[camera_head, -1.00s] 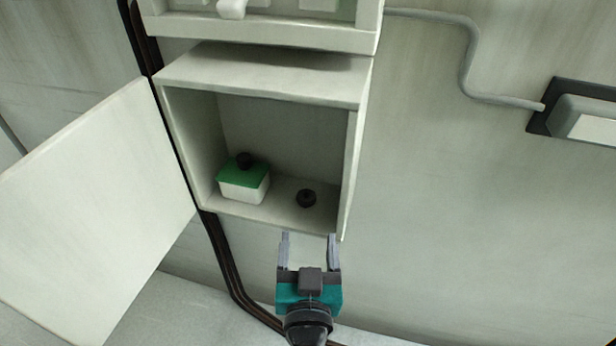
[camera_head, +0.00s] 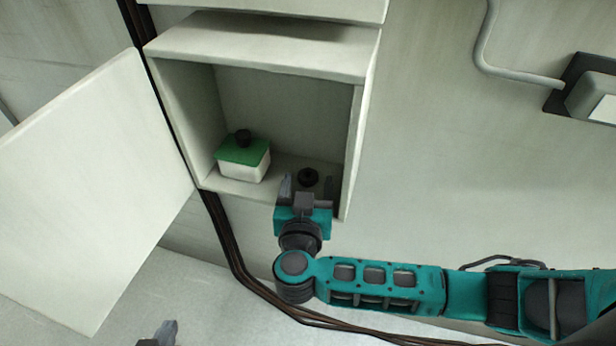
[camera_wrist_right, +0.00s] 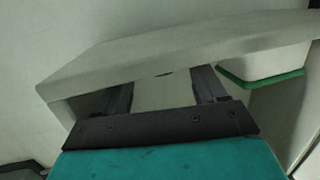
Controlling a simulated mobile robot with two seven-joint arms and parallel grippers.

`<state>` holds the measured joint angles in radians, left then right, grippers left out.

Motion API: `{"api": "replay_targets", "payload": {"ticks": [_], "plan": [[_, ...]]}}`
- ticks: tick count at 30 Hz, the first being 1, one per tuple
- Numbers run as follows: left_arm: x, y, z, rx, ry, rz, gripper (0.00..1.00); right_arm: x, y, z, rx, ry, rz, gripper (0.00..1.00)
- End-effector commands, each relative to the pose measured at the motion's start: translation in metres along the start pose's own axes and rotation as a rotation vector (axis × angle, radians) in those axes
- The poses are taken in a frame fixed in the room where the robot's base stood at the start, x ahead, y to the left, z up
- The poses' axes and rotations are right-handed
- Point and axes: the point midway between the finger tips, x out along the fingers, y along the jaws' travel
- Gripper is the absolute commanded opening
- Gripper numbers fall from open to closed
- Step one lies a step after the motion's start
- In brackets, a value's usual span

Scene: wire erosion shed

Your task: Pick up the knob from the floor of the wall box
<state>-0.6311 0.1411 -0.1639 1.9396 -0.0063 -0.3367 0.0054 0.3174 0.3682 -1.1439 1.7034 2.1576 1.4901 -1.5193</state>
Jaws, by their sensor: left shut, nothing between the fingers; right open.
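The black round knob (camera_head: 308,176) lies on the floor of the open wall box (camera_head: 270,62), right of a white block with a green top. My right gripper (camera_head: 306,188) is open and empty at the box's front opening. Its fingers reach in over the front edge, one on either side of the knob in the picture; I cannot tell whether they touch it. In the right wrist view the open fingers (camera_wrist_right: 165,90) reach past the pale box edge, and the knob is not clearly visible. My left gripper (camera_head: 166,332) is shut and empty at the bottom edge, far below the box.
The white block (camera_head: 244,164) with a black knob (camera_head: 243,138) on its green top stands at the box's left. The box door (camera_head: 85,190) hangs open to the left. Dark cables (camera_head: 225,240) run down the wall. The wall right of the box is mostly clear.

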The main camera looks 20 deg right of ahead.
Motion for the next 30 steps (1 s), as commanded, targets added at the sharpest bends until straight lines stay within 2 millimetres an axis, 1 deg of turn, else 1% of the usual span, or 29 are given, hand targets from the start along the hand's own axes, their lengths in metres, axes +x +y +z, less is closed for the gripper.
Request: {"api": "replay_targets", "payload": {"ticks": [1,3,6,9,15,30], "plan": [[0.001,0.000,0.002,0.001,0.000,-0.001,0.00,0.009,-0.001,-0.002,-0.002,0.006,0.000,0.71],[0.002,-0.001,0.002,0.001,0.001,-0.001,0.00,0.019,-0.002,-0.002,-0.002,0.005,0.000,0.71],[0.004,-0.001,0.002,0.002,0.004,-0.002,0.00,0.029,-0.002,-0.002,-0.002,0.002,-0.001,0.71],[0.005,-0.002,0.000,0.003,0.008,-0.003,0.00,0.033,-0.002,-0.002,-0.001,0.000,-0.001,0.71],[0.005,-0.003,-0.003,0.004,0.013,-0.004,0.00,0.033,-0.002,-0.002,-0.001,-0.001,-0.001,0.71],[0.004,-0.002,0.000,0.003,0.009,-0.003,0.00,0.033,-0.002,-0.002,0.000,0.000,-0.002,0.23]]}}
